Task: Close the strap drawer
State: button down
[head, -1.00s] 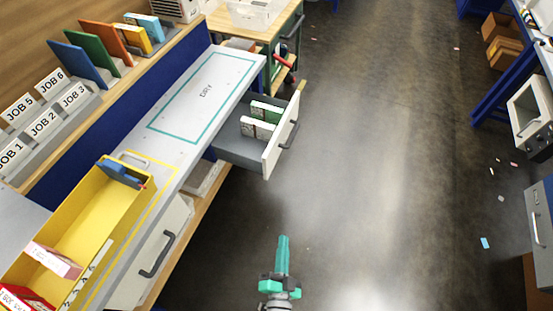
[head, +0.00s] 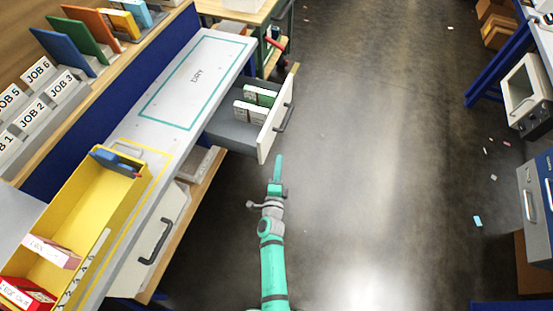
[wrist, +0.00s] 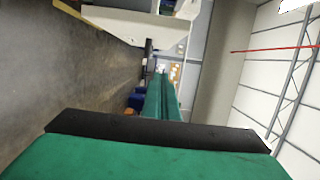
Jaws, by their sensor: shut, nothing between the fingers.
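The open drawer (head: 232,131) sticks out to the right from under the bench top, past the DRY area. Its pale front panel (head: 270,133) carries a dark bar handle (head: 286,117). Two small boxes with green and white sides (head: 256,102) stand inside it. My gripper (head: 278,158) is shut and empty, just below and in front of the drawer's near front corner, apart from it as far as I can tell. In the wrist view the green fingers (wrist: 161,97) lie together, with a pale cabinet part with a dark handle above them.
A second drawer front with a handle (head: 155,241) is nearer under the bench. A yellow tray (head: 75,205) holding boxes and a blue tool sits on the bench top (head: 180,135). The floor (head: 380,150) to the right is clear, apart from small scraps farther right.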

jog(key=w+a, duration=0.3)
jog(key=w, duration=0.6)
jog(key=shift+w+a, duration=0.15)
jog(key=shift+a, duration=0.25)
jog(key=shift+d, duration=0.1)
jog(key=shift+w+a, duration=0.1)
jog(key=shift+a, duration=0.1)
